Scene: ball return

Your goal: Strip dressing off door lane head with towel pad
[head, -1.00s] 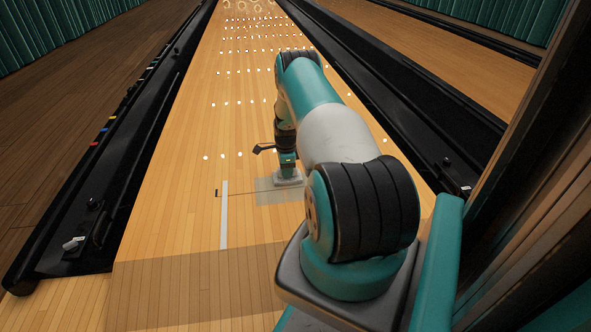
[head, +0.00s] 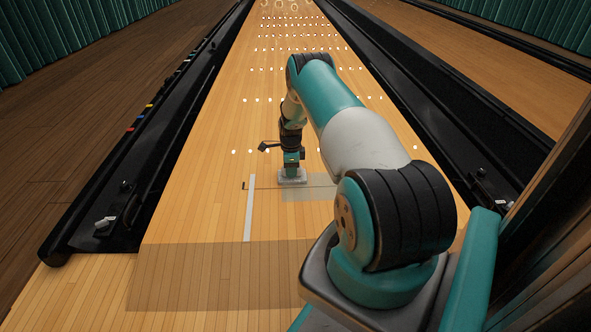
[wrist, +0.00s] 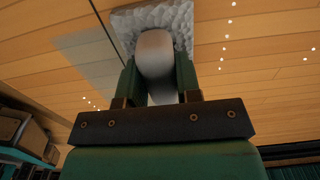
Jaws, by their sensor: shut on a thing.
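The towel pad (head: 292,179) is a pale block lying flat on the lane in the head view. In the wrist view its white, bumpy face (wrist: 183,20) and rounded grey handle (wrist: 155,52) show. My gripper (head: 291,168) is above the pad, its two green fingers shut on the handle from both sides. A faint greyish patch, seemingly the dressing (head: 312,194), lies on the boards under and to the right of the pad. It also shows as a dull sheen in the wrist view (wrist: 88,58). The pad hides part of its upper left.
A white strip (head: 249,210) lies on the lane left of the pad, with a small dark mark at its far end. Dark gutters (head: 150,145) run along both sides. A darker band (head: 215,275) crosses the lane nearer me. The lane beyond is clear.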

